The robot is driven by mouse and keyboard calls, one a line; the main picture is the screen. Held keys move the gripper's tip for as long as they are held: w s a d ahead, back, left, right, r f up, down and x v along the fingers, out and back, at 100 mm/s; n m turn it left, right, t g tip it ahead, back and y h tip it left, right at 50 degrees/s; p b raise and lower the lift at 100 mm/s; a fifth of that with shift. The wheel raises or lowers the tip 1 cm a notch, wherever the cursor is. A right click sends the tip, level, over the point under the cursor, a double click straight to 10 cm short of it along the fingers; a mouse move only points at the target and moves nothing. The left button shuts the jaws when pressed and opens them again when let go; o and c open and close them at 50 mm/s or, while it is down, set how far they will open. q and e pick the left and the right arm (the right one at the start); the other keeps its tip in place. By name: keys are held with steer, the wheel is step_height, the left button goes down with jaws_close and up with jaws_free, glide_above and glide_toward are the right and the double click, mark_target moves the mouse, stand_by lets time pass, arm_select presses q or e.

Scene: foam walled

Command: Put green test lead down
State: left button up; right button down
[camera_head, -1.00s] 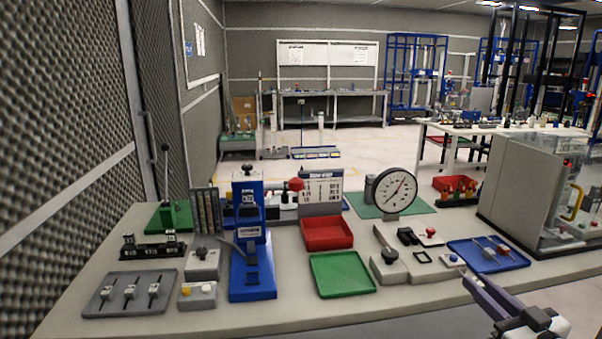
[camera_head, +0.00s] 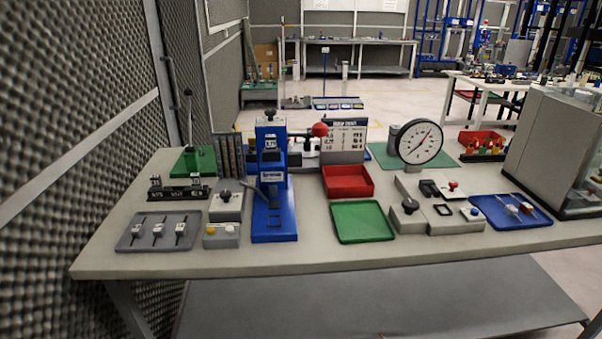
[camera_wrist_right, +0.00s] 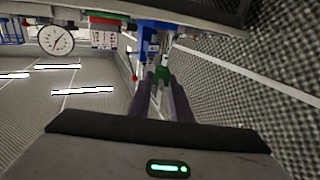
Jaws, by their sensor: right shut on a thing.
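In the right wrist view my right gripper (camera_wrist_right: 161,82) shows two purple fingers closed on a small green piece, the green test lead (camera_wrist_right: 162,73). Most of the lead is hidden by the fingers, and its full shape is too small to tell. The lead is held up in the air, apart from the bench. The blue tray (camera_head: 484,205) on the right of the bench holds leads with white and red ends (camera_head: 527,207). Neither gripper shows in the head view.
The grey bench (camera_head: 290,256) holds an empty green tray (camera_head: 362,222), a red tray (camera_head: 348,181), a blue press (camera_head: 272,220), a dial gauge (camera_head: 420,142) and a grey cabinet (camera_head: 548,140) at the right. A foam wall (camera_head: 60,120) stands at the left. The front strip is clear.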

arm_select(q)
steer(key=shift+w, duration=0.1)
arm_select(e)
steer(key=shift+w+d+r+m+t+h, duration=0.35)
steer(key=shift+w+d+r+m+h, duration=0.25)
steer(key=shift+m+h, duration=0.6)
steer(key=shift+w+d+r+m+t+h, duration=0.4)
steer(key=shift+d+m+h, duration=0.3)
steer(key=shift+h, duration=1.05)
steer(key=shift+w+d+r+m+t+h, duration=0.35)
steer(key=shift+w+d+m+h, duration=0.25)
steer(key=shift+m+h, duration=0.65)
steer(key=shift+n, duration=0.25)
